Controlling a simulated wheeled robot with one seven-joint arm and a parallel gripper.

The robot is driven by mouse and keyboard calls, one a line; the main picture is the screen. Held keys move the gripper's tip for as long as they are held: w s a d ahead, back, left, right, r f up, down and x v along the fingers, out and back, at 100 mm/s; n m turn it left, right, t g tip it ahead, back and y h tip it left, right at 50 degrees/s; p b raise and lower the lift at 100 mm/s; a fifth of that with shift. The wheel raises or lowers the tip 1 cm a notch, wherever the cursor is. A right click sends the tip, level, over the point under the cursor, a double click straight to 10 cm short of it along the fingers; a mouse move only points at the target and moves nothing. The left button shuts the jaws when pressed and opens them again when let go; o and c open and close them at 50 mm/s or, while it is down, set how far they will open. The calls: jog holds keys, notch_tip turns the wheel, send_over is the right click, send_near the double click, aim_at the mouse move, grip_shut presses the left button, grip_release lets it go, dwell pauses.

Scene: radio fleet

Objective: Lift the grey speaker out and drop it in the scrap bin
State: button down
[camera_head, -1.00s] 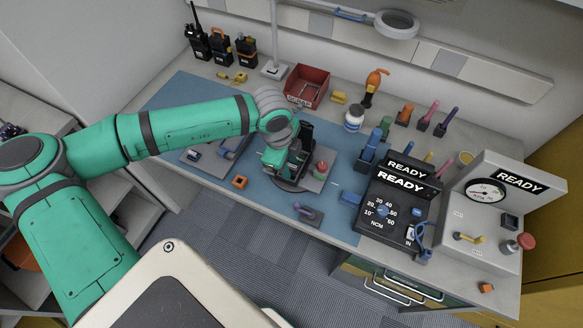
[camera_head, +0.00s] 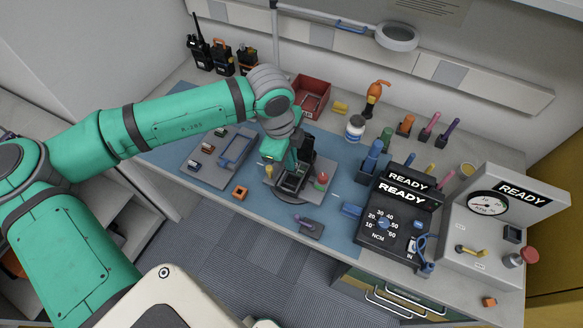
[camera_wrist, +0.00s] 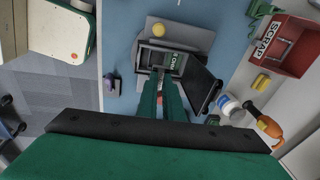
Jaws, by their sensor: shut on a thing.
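My gripper (camera_wrist: 161,92) points down in the wrist view, its green fingers close together above an open radio case (camera_wrist: 152,58). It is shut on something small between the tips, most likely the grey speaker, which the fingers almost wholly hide. The case shows in the head view (camera_head: 291,181), below my gripper (camera_head: 286,165), with its dark cover standing open. A green board with lettering (camera_wrist: 179,62) lies inside. The red scrap bin (camera_wrist: 299,52), labelled SCRAP, stands to the right in the wrist view and behind my wrist in the head view (camera_head: 318,88).
A white jar (camera_head: 355,128) and an orange-handled tool (camera_head: 374,97) stand near the bin. READY-display units (camera_head: 402,215) fill the right side. A grey parts tray (camera_head: 222,160) lies left of the case. The blue mat (camera_head: 255,208) has free room in front.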

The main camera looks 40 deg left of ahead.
jog(key=shift+r, duration=0.9)
jog(key=shift+r, duration=2)
